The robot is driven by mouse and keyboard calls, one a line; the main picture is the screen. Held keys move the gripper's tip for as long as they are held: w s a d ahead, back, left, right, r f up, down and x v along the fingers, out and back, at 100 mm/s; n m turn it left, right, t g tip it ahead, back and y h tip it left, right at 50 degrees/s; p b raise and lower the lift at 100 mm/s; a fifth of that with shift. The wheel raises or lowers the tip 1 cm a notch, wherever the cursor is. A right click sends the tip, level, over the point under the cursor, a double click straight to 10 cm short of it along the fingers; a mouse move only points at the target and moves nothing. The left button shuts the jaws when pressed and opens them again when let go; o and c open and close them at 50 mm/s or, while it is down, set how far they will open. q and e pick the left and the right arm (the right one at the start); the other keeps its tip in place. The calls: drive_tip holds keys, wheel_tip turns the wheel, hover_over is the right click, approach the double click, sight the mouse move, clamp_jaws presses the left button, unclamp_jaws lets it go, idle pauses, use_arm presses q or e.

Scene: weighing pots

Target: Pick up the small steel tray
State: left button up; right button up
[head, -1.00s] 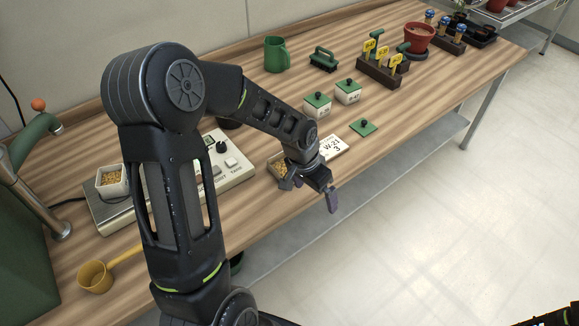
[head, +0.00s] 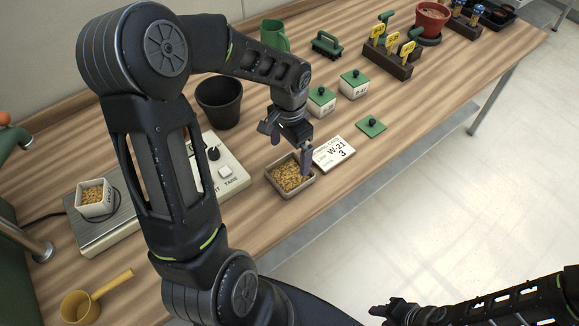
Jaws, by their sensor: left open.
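The small steel tray (head: 298,190) sits on the wooden table near its front edge, filled with golden grain-like pieces (head: 288,176). My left gripper (head: 291,153) is open and points down at the tray's far right side. One finger shows over the tray's right end, near the rim; the other is further left, beyond the far rim. I cannot tell whether either finger touches the tray. My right gripper (head: 383,312) is at the bottom of the view, off the table's front, and its jaws are too unclear to read.
A white card (head: 335,153) marked W-21 3 lies right beside the tray. A scale (head: 231,160) with a white pot (head: 95,198) of grain stands to the left. A yellow scoop (head: 80,306) lies front left.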

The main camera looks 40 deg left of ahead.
sight(290, 178)
use_arm(q)
drive_tip(key=shift+s+f, duration=0.1)
drive_tip(key=shift+f, duration=1.15)
drive_tip(key=shift+d, duration=0.1)
drive_tip(key=shift+f+p, duration=0.7)
drive_tip(key=shift+f, duration=1.95)
drive_tip(key=c, duration=1.1)
drive_tip(key=shift+r, duration=0.1)
wheel_tip(290, 178, up, 10)
drive_tip(key=b, duration=0.1)
